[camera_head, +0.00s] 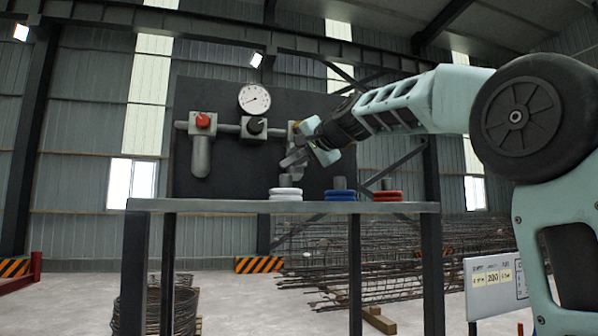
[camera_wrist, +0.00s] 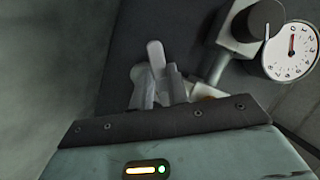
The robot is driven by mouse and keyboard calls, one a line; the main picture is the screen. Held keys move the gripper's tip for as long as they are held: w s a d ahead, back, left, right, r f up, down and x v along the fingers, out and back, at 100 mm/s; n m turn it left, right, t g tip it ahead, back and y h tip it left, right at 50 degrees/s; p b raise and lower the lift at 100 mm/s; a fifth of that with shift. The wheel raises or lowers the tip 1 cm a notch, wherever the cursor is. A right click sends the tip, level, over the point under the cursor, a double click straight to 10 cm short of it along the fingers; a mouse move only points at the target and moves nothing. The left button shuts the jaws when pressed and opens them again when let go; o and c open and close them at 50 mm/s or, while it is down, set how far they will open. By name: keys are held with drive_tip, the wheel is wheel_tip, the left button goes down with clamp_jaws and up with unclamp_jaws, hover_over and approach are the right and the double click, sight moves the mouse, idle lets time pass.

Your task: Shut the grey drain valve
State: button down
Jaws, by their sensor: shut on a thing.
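The grey drain valve shows in the wrist view as a pale grey lever (camera_wrist: 155,55) standing up between my fingers. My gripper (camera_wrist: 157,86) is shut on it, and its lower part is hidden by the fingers. In the head view my gripper (camera_head: 312,154) reaches from the right to the right end of the pipework on the dark panel (camera_head: 235,172). There the grey lever (camera_head: 294,159) shows at the fingertips, partly covered. I cannot tell exactly how the lever is turned.
On the panel are a round gauge (camera_head: 254,98), a red knob (camera_head: 203,120) and a black knob (camera_head: 254,126). White (camera_head: 286,194), blue (camera_head: 340,195) and red (camera_head: 387,195) rings lie on the bench (camera_head: 225,206) below my gripper. Rebar cages (camera_head: 400,260) stand behind.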

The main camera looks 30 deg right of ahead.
drive_tip(key=m+t+y+b, duration=0.1)
drive_tip(key=m+b, duration=0.1)
drive_tip(key=b, duration=0.1)
drive_tip(key=shift+a+r+m, duration=0.1)
drive_tip(key=shift+a+m, duration=0.05)
drive_tip(key=shift+m, duration=0.25)
drive_tip(key=shift+r+m+t+b, duration=0.3)
drive_tip(key=shift+m+b, duration=0.2)
drive_tip(key=shift+m, duration=0.2)
drive_tip(key=shift+r+m+t+b, duration=0.15)
drive_tip(key=shift+m+t+b, duration=0.3)
drive_tip(key=shift+m, duration=0.25)
drive_tip(key=c, duration=1.4)
unclamp_jaws()
drive_tip(key=shift+o, duration=0.2)
drive_tip(key=s+d+b, duration=0.2)
drive_tip(key=s+b, duration=0.3)
drive_tip(key=s, duration=1.2)
drive_tip(key=shift+b, duration=0.4)
drive_tip(key=shift+s, duration=0.1)
